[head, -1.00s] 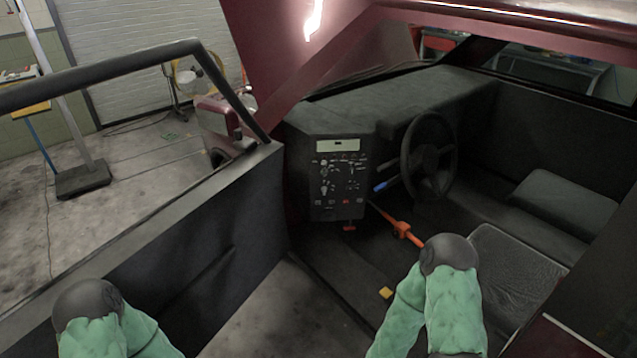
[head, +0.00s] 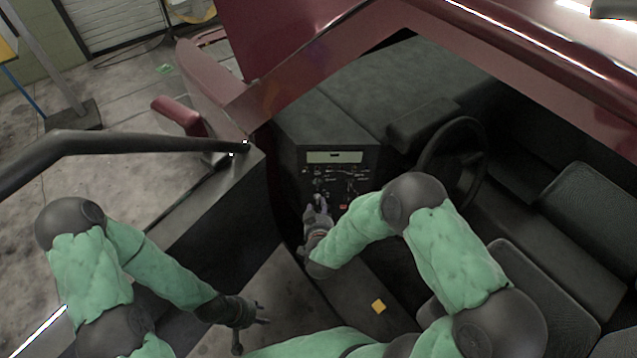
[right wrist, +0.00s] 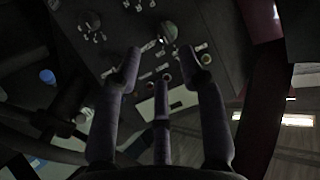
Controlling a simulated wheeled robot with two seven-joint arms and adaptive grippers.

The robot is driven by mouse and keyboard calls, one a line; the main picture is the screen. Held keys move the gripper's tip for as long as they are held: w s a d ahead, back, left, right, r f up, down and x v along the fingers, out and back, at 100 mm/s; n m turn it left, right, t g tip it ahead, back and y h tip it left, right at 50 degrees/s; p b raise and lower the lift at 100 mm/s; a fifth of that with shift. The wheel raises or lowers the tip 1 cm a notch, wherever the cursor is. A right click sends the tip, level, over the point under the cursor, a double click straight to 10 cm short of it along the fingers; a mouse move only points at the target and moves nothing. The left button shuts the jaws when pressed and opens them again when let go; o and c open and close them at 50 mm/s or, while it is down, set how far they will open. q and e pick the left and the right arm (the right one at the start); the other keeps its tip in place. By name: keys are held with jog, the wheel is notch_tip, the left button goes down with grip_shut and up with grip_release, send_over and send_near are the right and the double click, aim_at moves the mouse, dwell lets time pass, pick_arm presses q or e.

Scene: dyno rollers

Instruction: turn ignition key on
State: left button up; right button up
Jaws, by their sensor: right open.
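The dark dashboard panel (head: 335,178) carries a pale display, small switches and knobs. My right gripper (head: 318,206) is in front of its lower left part and hides some controls. In the right wrist view the open, empty fingers of my right gripper (right wrist: 161,68) point at the panel (right wrist: 205,25). I cannot tell which control is the ignition key. My left gripper (head: 254,328) hangs open and empty over the floor by the door opening.
The steering wheel (head: 455,160) stands right of the panel. The open car door (head: 215,225) is on the left.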

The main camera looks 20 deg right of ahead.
jog(key=shift+r+b+x, duration=0.15)
jog(key=shift+b+x, duration=0.2)
jog(key=shift+x, duration=1.4)
jog(key=shift+r+b+x, duration=0.2)
jog(key=shift+b+x, duration=0.2)
jog(key=shift+x, duration=1.3)
jog(key=shift+r+b+x, duration=0.15)
jog(key=shift+b+x, duration=0.2)
jog(key=shift+x, duration=1.4)
jog(key=shift+w+d, duration=0.2)
grip_shut()
